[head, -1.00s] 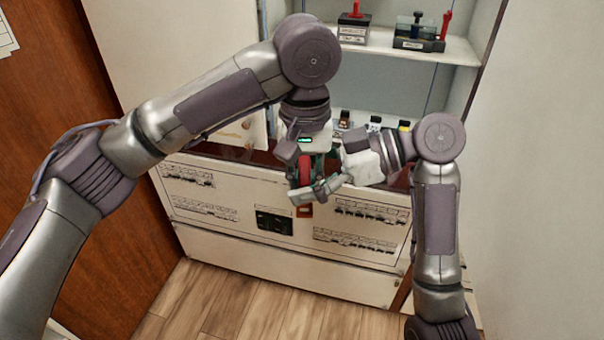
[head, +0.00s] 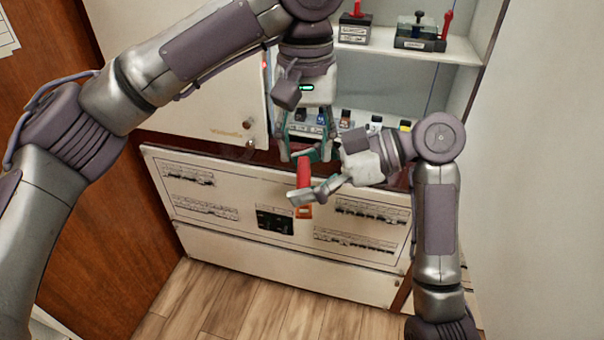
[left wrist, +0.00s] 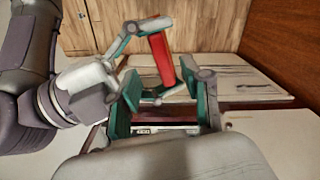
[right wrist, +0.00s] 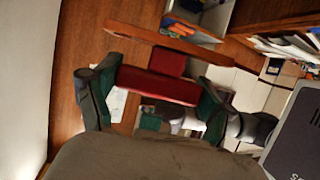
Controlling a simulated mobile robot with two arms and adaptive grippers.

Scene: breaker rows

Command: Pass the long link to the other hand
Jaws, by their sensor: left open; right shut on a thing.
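The long link shows as a red bar (head: 304,173), standing roughly upright in the head view. My right gripper (head: 318,180) is shut on it, one finger on each side. The red bar also lies between the right fingers in the right wrist view (right wrist: 158,86), with an orange-brown bar (right wrist: 170,42) beyond it; I cannot tell if they are joined. My left gripper (head: 308,153) is open and empty just above the link's upper end. In the left wrist view, the link (left wrist: 160,60) lies beyond the open left fingers (left wrist: 163,112).
A white panel with printed breaker rows (head: 275,215) lies below and behind the grippers. Behind is an open cabinet with several small blocks on its lower shelf. A white wall closes the right side.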

